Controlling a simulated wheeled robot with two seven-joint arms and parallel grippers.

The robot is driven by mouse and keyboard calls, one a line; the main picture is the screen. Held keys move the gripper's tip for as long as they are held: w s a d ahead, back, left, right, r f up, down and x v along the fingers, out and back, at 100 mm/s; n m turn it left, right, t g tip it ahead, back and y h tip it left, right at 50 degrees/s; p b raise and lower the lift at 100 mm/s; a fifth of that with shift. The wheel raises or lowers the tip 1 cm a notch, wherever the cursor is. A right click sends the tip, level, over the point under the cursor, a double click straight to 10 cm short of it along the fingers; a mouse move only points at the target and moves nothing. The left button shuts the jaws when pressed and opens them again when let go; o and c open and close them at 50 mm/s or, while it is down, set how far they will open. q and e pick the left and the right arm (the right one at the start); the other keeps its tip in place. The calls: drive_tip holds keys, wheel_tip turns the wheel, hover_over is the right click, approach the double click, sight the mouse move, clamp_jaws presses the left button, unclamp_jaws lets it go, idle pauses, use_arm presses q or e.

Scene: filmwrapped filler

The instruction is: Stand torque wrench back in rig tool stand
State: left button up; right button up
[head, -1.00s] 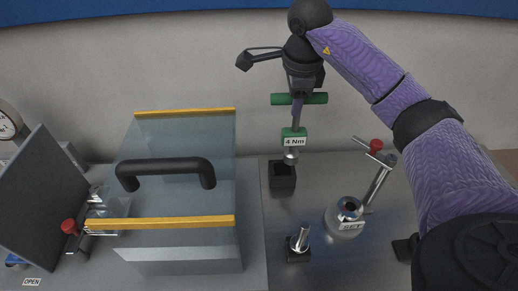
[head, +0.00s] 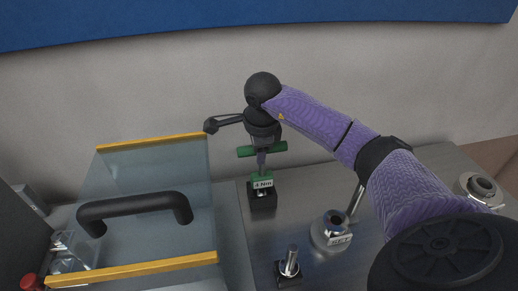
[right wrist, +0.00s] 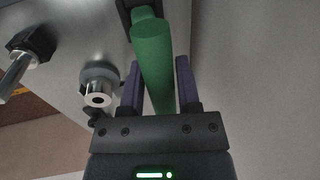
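The torque wrench has a green T-handle (head: 262,150) and a green "4 Nm" tag (head: 262,183). It stands upright, its lower end down at the black tool stand block (head: 263,203), with the tag just above the block. How deep the tip sits is hard to see. My right gripper (head: 262,160) points down over the handle from above. My left gripper is out of view.
A clear cover with yellow edges and a black handle (head: 135,203) stands left of the stand. In front are a metal post on a black base (head: 289,265) and a round fitting (head: 330,232) with a label. Another round collar (head: 480,187) is at the right. A wall stands behind.

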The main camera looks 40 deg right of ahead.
drive_tip(key=o, duration=0.4)
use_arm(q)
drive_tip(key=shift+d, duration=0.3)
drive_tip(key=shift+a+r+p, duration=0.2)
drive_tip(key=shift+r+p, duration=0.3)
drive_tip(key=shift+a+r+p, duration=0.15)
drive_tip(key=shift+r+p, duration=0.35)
use_arm(e)
drive_tip(key=r, duration=0.4)
drive_tip(key=s+r, duration=0.1)
drive_tip(key=r, duration=0.3)
drive_tip(key=s+a+r, duration=0.1)
drive_tip(key=r, duration=0.3)
drive_tip(key=shift+a, duration=0.1)
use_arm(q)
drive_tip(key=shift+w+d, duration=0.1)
